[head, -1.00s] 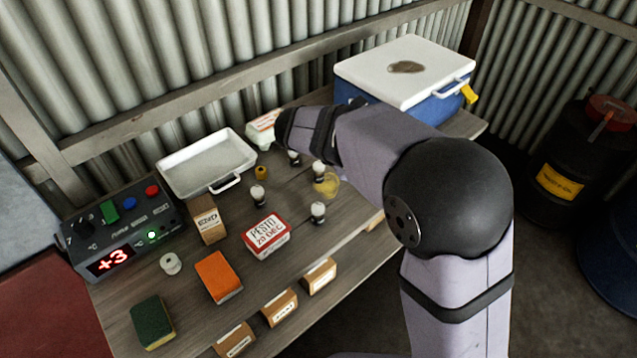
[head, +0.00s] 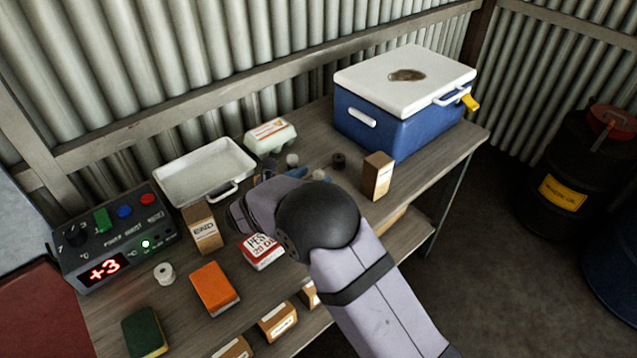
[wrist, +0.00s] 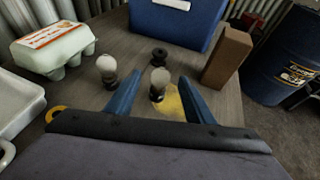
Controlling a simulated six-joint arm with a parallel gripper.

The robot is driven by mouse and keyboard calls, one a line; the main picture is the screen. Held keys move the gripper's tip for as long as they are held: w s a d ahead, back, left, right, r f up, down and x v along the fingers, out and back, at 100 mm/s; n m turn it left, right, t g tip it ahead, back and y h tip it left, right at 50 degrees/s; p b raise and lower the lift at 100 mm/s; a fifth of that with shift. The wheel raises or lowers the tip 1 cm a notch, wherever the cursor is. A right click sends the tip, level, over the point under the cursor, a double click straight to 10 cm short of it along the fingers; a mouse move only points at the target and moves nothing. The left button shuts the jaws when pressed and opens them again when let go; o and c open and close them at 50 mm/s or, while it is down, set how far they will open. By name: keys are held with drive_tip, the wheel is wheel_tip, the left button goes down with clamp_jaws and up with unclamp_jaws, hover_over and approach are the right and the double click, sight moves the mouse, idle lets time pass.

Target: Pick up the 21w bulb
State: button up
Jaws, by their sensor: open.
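Two pale-topped bulbs on dark bases stand upright on the bench. One bulb (wrist: 159,82) shows between and beyond my gripper's fingertips in the wrist view. The other bulb (wrist: 106,69) stands just left of the left finger. I cannot read a wattage on either, so I cannot tell which is the 21w one. My gripper (wrist: 160,95) is open, its two blue fingers apart with nothing held. In the head view both bulbs (head: 319,174) (head: 292,160) show just past my arm, which hides most of the gripper and the bench below it.
A black ring (wrist: 158,56) lies behind the bulbs, and a yellow patch (wrist: 174,104) beside the nearer one. An egg carton (head: 270,136) stands left, a cardboard box (head: 378,176) right, and a blue cooler (head: 400,125) behind.

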drive_tip(key=shift+p+x, duration=0.6)
drive_tip(key=shift+x, duration=3.1)
drive_tip(key=c, duration=1.1)
